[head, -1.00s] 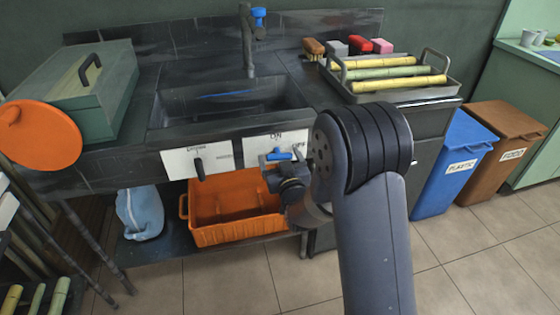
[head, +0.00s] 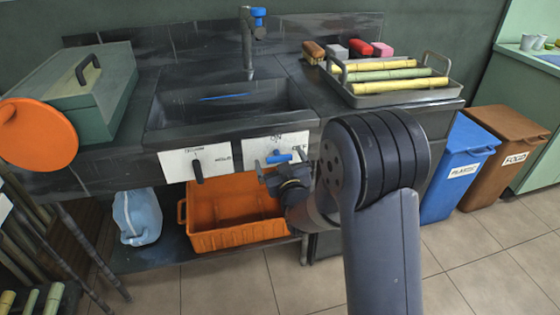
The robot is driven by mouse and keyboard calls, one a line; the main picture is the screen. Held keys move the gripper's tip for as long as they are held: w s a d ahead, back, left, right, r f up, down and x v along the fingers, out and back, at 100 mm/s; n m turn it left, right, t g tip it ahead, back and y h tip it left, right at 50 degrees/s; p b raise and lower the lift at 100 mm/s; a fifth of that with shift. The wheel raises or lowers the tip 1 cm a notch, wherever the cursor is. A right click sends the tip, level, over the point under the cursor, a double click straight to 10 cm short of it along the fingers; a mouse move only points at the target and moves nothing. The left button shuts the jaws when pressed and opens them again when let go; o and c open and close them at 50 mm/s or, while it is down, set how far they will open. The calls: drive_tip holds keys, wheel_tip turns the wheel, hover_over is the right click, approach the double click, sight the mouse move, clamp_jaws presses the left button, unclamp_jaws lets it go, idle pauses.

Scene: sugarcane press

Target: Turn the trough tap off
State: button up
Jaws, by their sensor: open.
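A blue lever (head: 279,157) lies about level on the right white plate (head: 258,148) on the trough's front. The plate has lettering at its top and right, partly hard to read. A grey tap (head: 247,45) with a blue handle (head: 259,12) stands behind the dark trough (head: 185,108). A blue streak shows inside the trough; I cannot tell if water runs. My gripper (head: 266,171) is open, just below and left of the blue lever. I cannot tell if they touch.
A black lever (head: 198,170) hangs on the left white plate (head: 176,163). A tray of cane (head: 395,101) is at right, a green box (head: 75,90) at left. Bins stand at the far right.

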drive_tip(key=v, duration=1)
drive_tip(key=shift+s, duration=0.4)
drive_tip(key=shift+w, duration=0.1)
drive_tip(key=x, duration=1)
drive_tip(key=shift+w, duration=0.4)
drive_tip(key=shift+r+p, duration=0.15)
drive_tip(key=shift+p, duration=0.4)
drive_tip(key=shift+s+m, duration=0.1)
drive_tip(key=shift+m, duration=0.3)
drive_tip(key=shift+p, duration=0.3)
drive_tip(key=shift+f+n+b, duration=0.3)
drive_tip(key=shift+b, duration=0.55)
